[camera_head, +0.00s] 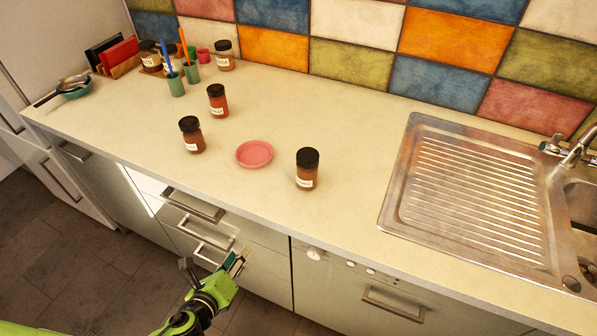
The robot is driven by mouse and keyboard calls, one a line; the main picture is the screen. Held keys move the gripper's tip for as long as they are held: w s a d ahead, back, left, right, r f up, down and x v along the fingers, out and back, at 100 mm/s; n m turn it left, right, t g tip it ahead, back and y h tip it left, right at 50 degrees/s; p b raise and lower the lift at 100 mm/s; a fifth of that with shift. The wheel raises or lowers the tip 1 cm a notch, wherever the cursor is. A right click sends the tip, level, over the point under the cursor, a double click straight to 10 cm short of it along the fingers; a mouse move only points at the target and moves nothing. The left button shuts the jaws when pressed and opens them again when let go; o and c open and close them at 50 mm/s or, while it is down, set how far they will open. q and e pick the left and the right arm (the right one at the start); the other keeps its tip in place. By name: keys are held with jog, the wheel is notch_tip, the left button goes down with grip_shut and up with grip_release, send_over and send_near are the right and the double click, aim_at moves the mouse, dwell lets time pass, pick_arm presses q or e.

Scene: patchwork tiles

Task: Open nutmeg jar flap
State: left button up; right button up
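Three spice jars with black lids stand upright on the cream counter: one at the front left (192,135), one behind it (217,100), and one right of the pink plate (307,169). More dark-lidded jars stand at the back near the wall, one of them at the right of that group (224,56). The labels are too small to read, so I cannot tell which jar is nutmeg. All visible lids look shut. My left gripper (213,265) is low in front of the drawers, below the counter edge, apart from every jar. Its fingers are spread and empty. My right gripper is not visible.
A pink plate (254,154) lies between the front jars. Teal cups (176,86) with brushes, a red board in a rack (118,54) and a bowl (77,89) are at the back left. A steel sink (470,195) is at right. Drawer handles (193,206) jut out near my gripper.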

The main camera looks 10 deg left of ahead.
pick_arm(q)
jog(key=d+r+m, duration=0.1)
jog(key=r+m, duration=0.1)
jog(key=r, duration=0.2)
jog(key=d+r+m+t+h, duration=0.1)
jog(key=d+r+m, duration=0.1)
jog(key=r, duration=0.2)
jog(key=d+r+m+t+h, duration=0.1)
jog(key=d+r+m, duration=0.1)
jog(key=r, duration=0.2)
jog(key=shift+d+r, duration=0.1)
jog(key=shift+r, duration=0.2)
jog(key=m+t+h, duration=0.2)
jog(key=m+h, duration=0.1)
jog(key=m, duration=0.2)
send_near(300, 166)
jog(key=v, duration=0.5)
jog(key=p+x, duration=0.4)
jog(key=x, duration=0.8)
jog(key=shift+w, duration=0.25)
jog(key=shift+w+d+f, duration=0.1)
jog(key=shift+w+d, duration=0.05)
jog(key=shift+w, duration=0.2)
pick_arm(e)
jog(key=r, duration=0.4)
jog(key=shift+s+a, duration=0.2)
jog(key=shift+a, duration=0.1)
